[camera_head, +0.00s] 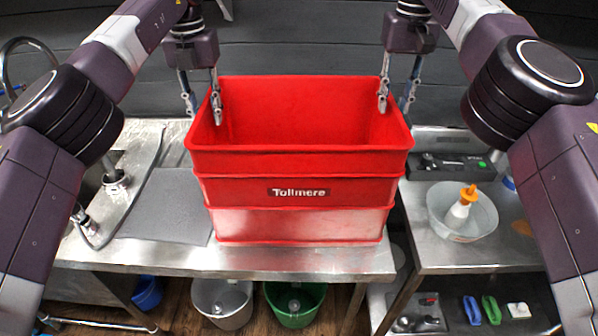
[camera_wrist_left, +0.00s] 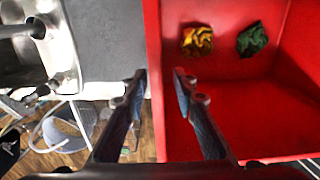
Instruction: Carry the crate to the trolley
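A large red crate (camera_head: 300,222) labelled "Tollmere" stands upright on a steel bench (camera_head: 120,253), close to its front edge. In the left wrist view, the crate (camera_wrist_left: 220,110) holds a yellow crumpled thing (camera_wrist_left: 198,40) and a green one (camera_wrist_left: 252,40). My left gripper (camera_head: 201,106) is open, with one finger inside and one outside the crate's left wall; these fingers (camera_wrist_left: 160,78) also straddle the wall in the wrist view. My right gripper (camera_head: 396,102) is open astride the right wall. I cannot identify a trolley for certain.
A separate steel surface (camera_head: 440,255) at the right bears a bowl (camera_head: 440,225) with a white and orange bottle (camera_head: 463,203). A grey mat (camera_head: 165,205) lies left of the crate. A grey bucket (camera_head: 222,300) and a green bucket (camera_head: 295,305) stand below.

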